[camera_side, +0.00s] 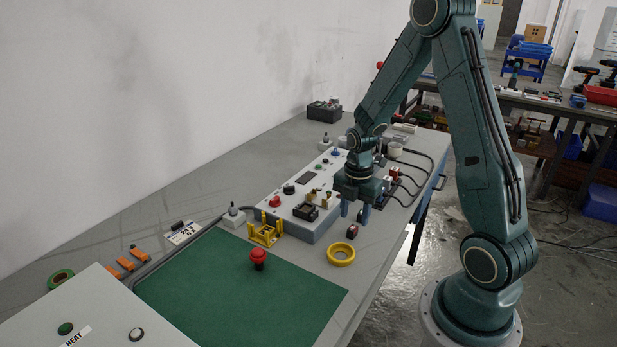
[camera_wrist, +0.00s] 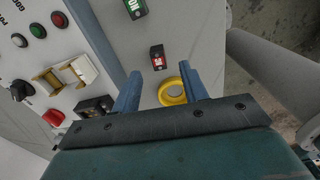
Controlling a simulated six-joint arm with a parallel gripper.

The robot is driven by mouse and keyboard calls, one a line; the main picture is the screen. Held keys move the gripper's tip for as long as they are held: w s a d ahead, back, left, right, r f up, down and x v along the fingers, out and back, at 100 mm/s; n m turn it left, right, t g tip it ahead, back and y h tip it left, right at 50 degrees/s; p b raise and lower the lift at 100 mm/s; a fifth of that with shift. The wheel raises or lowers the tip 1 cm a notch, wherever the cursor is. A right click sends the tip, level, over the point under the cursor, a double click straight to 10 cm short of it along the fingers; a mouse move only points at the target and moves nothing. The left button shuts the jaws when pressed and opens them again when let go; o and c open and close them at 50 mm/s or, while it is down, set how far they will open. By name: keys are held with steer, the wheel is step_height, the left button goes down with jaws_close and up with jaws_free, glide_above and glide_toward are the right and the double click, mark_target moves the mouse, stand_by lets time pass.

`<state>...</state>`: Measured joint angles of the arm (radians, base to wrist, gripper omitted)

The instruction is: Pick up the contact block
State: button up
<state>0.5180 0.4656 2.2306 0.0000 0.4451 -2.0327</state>
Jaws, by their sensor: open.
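A small dark block with a red label (camera_wrist: 157,57) lies on the grey bench; it also shows in the side view (camera_side: 352,231), just beside the control box. A similar block with a green label (camera_wrist: 135,8) lies farther up in the wrist view. Either could be the contact block; I cannot tell which. My gripper (camera_side: 355,213) points down above the bench near the blocks. In the wrist view its blue fingers (camera_wrist: 160,72) are apart, with nothing held between them. The red-labelled block appears just beyond the gap between the fingertips.
A yellow ring (camera_side: 341,253) lies close by on the bench. The control box (camera_side: 317,233) with buttons and yellow brackets stands to the left. A green mat (camera_side: 220,285) holds a red mushroom button (camera_side: 258,257). The bench edge drops off to the right.

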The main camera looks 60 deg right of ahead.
mark_target(353, 228)
steer(key=shift+w+f, duration=0.1)
steer(key=shift+f, duration=2.4)
jaws_close()
